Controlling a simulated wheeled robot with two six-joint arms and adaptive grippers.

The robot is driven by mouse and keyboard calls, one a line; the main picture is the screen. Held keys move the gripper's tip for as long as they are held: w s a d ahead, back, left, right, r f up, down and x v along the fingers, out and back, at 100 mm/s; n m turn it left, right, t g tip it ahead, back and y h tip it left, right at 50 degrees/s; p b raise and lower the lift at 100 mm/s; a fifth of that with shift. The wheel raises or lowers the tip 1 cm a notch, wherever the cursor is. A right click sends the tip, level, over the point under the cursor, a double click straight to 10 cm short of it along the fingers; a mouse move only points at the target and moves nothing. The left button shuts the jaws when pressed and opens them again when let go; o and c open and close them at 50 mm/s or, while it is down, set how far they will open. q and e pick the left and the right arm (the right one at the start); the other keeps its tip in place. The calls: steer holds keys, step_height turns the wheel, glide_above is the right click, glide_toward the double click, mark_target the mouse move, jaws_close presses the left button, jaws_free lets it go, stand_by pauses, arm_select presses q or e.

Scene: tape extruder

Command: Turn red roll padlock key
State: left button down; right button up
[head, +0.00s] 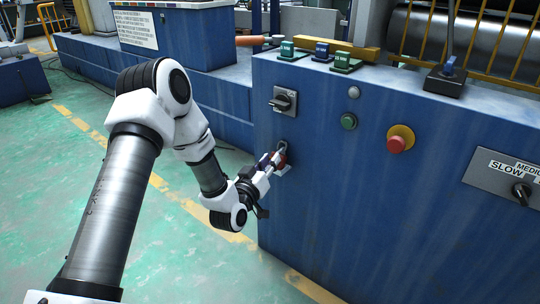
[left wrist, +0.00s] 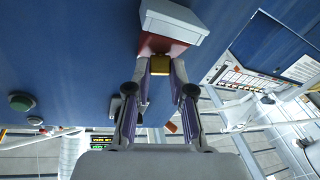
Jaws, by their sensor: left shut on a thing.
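The red padlock (head: 281,160) hangs on the blue cabinet front, below a black rotary switch. In the left wrist view its red body (left wrist: 152,45) sits under a grey block, with a brass-coloured piece, the padlock key (left wrist: 162,64), at its near end. My left gripper (head: 273,162) is at the padlock. In the left wrist view its fingertips (left wrist: 161,72) are shut on the sides of the brass-coloured piece. The fingers hide part of the padlock in the head view, and the key's exact shape and angle cannot be told. My right gripper is not in view.
The blue cabinet (head: 330,215) carries a black rotary switch (head: 284,101), a green button (head: 348,122), a red emergency knob (head: 398,139) and a speed selector plate (head: 508,175). Several small switches line its top. The green floor (head: 190,265) to the left is clear.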

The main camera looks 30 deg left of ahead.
arm_select(q)
steer(key=c, duration=1)
jaws_free()
steer(key=s+d, duration=0.1)
steer(key=s, duration=1.1)
steer(key=shift+d+f, duration=0.2)
steer(key=shift+f, duration=0.25)
